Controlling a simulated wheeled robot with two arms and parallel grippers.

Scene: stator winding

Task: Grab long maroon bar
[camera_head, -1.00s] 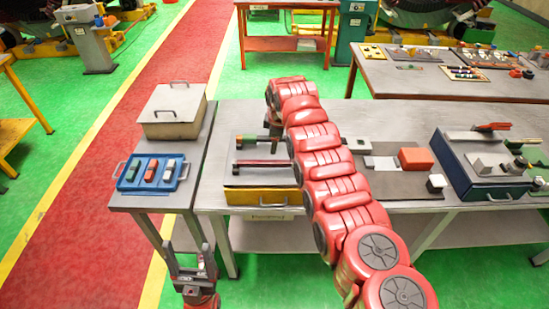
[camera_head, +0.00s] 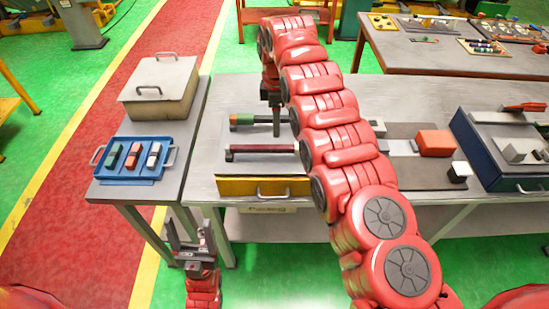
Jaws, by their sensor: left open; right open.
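My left gripper (camera_head: 188,240) is open and empty, pointing up in front of the bench, well apart from the maroon bar.
A blue tray (camera_head: 101,153) with several small blocks and a lidded beige box (camera_head: 158,85) stand on the left side table. The yellow drawer box (camera_head: 238,187) fronts the bars. An orange block (camera_head: 436,142) and a blue case (camera_head: 478,155) stand right.

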